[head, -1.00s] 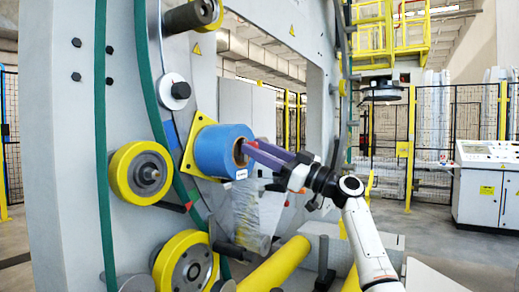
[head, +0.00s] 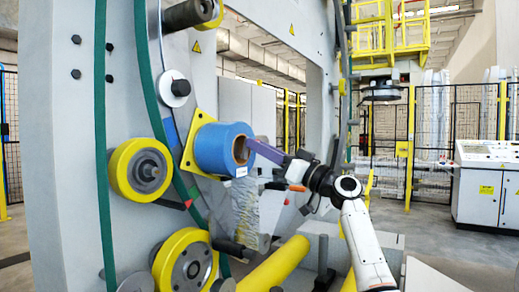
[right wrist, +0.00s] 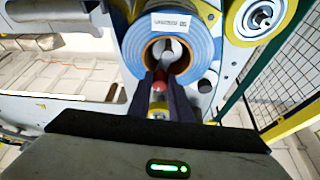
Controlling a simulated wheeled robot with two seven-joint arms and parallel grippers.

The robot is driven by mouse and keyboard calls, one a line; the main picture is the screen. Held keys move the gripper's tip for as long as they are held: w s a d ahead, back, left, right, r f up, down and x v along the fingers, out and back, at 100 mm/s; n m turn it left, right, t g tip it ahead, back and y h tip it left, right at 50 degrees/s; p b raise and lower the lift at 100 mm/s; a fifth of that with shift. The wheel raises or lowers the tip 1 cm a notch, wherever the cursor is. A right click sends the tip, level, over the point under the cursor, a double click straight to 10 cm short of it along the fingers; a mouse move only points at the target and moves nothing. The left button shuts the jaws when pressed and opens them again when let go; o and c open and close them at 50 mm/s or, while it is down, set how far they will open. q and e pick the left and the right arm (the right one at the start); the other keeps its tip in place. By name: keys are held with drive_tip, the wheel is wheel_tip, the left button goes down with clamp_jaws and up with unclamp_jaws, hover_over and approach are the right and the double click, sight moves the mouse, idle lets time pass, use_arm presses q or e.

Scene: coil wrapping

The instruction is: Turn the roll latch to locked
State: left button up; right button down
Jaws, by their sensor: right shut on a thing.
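The blue roll (head: 220,148) is mounted on a yellow plate (head: 187,160) on the grey machine frame, and its brown core faces right. In the right wrist view the roll (right wrist: 140,52) has a white label on it. A red latch piece (right wrist: 160,86) shows at the lower edge of the core opening. My right gripper (head: 254,148) reaches in from the right with its long purple fingers at the core. In the right wrist view, the gripper (right wrist: 160,82) is shut on the red latch, one finger on each side. In the head view the latch is hidden. My left gripper is not in view.
Yellow-rimmed rollers (head: 141,169) and green strips (head: 104,120) are on the frame left of the roll. A yellow cylinder (head: 275,265) lies below. A control console (head: 487,185) stands at the far right, before mesh fencing.

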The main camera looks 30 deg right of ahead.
drive_tip(key=f+m+h+p, duration=0.1)
drive_tip(key=m+h, duration=0.1)
drive_tip(key=m, duration=0.4)
drive_tip(key=d+m+h+p, duration=0.1)
drive_tip(key=m+h+p, duration=0.1)
drive_tip(key=m, duration=0.4)
drive_tip(key=w+f+m+g+h+p, duration=0.1)
drive_tip(key=m+h+p, duration=0.1)
drive_tip(key=m, duration=0.3)
drive_tip(key=shift+d+f+m+h, duration=0.3)
drive_tip(key=shift+m+h, duration=0.1)
drive_tip(key=shift+h, duration=0.4)
drive_tip(key=m, duration=0.1)
drive_tip(key=m+g, duration=0.1)
drive_tip(key=m, duration=0.1)
drive_tip(key=shift+a+f+h, duration=0.1)
drive_tip(key=shift+f+h, duration=0.2)
drive_tip(key=shift+f, duration=0.1)
drive_tip(key=shift+s+a+f+m+g, duration=0.1)
drive_tip(key=shift+f+m+g, duration=0.2)
drive_tip(key=shift+m, duration=0.5)
drive_tip(key=shift+s+a+f+m+g, duration=0.1)
drive_tip(key=shift+m+g, duration=0.3)
drive_tip(key=shift+m, duration=0.4)
drive_tip(key=c, duration=1.6)
unclamp_jaws()
drive_tip(key=shift+r, duration=0.1)
